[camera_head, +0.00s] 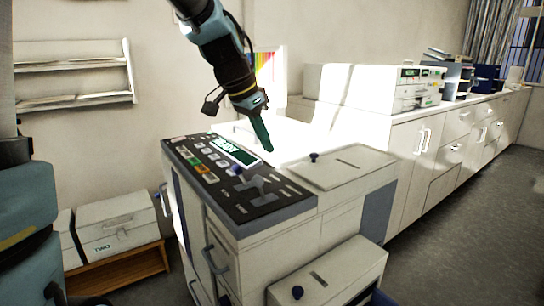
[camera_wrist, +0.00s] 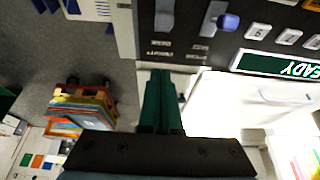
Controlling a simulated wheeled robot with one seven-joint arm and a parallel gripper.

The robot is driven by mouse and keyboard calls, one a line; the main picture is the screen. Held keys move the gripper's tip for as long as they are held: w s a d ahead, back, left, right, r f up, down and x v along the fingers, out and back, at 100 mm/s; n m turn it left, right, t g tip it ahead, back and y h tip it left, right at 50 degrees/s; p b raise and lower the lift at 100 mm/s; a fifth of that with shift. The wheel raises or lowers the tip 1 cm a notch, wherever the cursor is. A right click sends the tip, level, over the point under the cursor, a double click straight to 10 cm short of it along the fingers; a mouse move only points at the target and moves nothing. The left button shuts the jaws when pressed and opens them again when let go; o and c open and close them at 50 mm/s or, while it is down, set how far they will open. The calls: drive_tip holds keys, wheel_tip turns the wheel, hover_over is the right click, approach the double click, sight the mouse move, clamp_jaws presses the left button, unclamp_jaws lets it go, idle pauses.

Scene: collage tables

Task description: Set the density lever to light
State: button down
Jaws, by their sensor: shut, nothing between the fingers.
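The control panel (camera_head: 225,200) is a dark board on top of a pale machine, with a green display (camera_head: 238,152) and rows of buttons. A lever with a blue knob (camera_head: 236,170) stands on the panel beside grey slots. In the wrist view the blue knob (camera_wrist: 228,21) sits at the top on a grey slot, with the READY display to its right. The slot labels are too small to read. I cannot tell which lever is the density one. My gripper (camera_head: 268,150) is shut and empty, pointing down beyond the panel's far edge, apart from the knob. Its fingers (camera_wrist: 161,74) also show in the wrist view.
A white lid (camera_head: 342,167) with a small dark knob lies right of the panel. A lower white box (camera_head: 328,275) stands in front. A long white counter (camera_head: 440,130) with devices runs along the right wall. The space above the panel is mostly clear.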

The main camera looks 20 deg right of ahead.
drive_tip(key=shift+a+f+b+v, duration=0.1)
drive_tip(key=shift+a+b+v, duration=0.15)
drive_tip(key=shift+v, duration=1)
drive_tip(key=shift+a+f+b+v, duration=0.1)
drive_tip(key=shift+a+v, duration=0.1)
drive_tip(key=shift+v, duration=1.1)
drive_tip(key=shift+s, duration=0.1)
